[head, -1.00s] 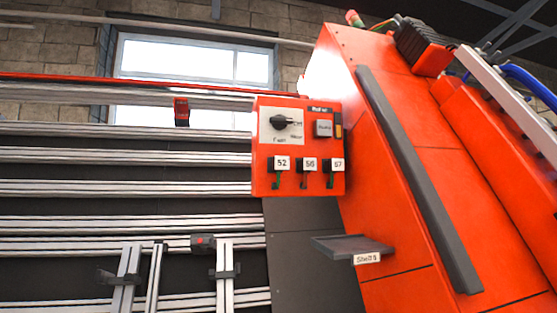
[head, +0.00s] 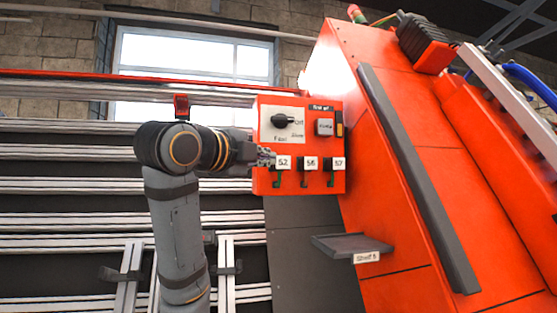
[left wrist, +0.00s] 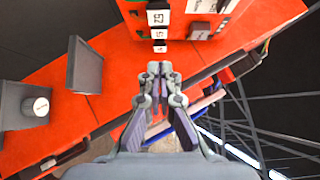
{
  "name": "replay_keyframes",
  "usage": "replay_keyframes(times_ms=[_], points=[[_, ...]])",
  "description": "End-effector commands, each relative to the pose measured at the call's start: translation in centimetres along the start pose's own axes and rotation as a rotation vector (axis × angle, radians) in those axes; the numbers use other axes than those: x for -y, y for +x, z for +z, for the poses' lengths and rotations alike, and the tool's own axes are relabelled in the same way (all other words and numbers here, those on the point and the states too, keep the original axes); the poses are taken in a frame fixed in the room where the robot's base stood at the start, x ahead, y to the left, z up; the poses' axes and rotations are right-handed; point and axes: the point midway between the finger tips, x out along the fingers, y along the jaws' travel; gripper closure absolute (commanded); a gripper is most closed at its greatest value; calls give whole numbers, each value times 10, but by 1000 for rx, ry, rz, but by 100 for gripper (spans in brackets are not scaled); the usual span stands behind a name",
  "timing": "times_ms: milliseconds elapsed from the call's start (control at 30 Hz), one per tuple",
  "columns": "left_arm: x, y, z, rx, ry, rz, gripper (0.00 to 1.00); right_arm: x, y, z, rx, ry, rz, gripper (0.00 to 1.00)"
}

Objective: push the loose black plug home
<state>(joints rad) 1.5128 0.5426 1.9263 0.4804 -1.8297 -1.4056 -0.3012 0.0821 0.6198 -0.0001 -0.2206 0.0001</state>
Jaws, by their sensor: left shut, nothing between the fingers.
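An orange control panel (head: 261,187) carries a row of black plugs beside white labels 52, 56 and 57. The middle plug (head: 302,166) and the right plug (head: 328,166) show clearly. The left plug (head: 273,170) is partly covered by my left gripper (head: 268,156), whose tips are at the panel's left side near label 52. Contact cannot be told. In the left wrist view the fingers (left wrist: 160,70) are together and empty, just below the labelled row in the picture. Which plug stands proud is too small to tell. My right gripper is not in view.
A black rotary switch (head: 283,121) and a grey button (head: 325,127) sit above the plugs. A small dark shelf (head: 345,243) juts out below the panel. The orange machine housing (head: 400,130) rises at right, with metal rails (head: 60,187) at left.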

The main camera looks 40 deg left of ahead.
Motion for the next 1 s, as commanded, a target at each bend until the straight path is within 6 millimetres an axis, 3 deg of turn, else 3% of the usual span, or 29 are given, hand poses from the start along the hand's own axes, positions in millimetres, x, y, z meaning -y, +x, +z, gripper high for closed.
replay_keyframes(times_ms=[333, 400, 633, 1000], points=[[2, 77, -1, -1, -2, 6, 100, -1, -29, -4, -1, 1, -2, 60], [2, 84, 12, 5, -1, 4, 100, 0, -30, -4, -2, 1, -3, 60], [0, 100, 27, 1, -1, 2, 100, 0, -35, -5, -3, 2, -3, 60], [0, 102, 29, 1, -1, 1, 100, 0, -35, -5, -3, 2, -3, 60]])
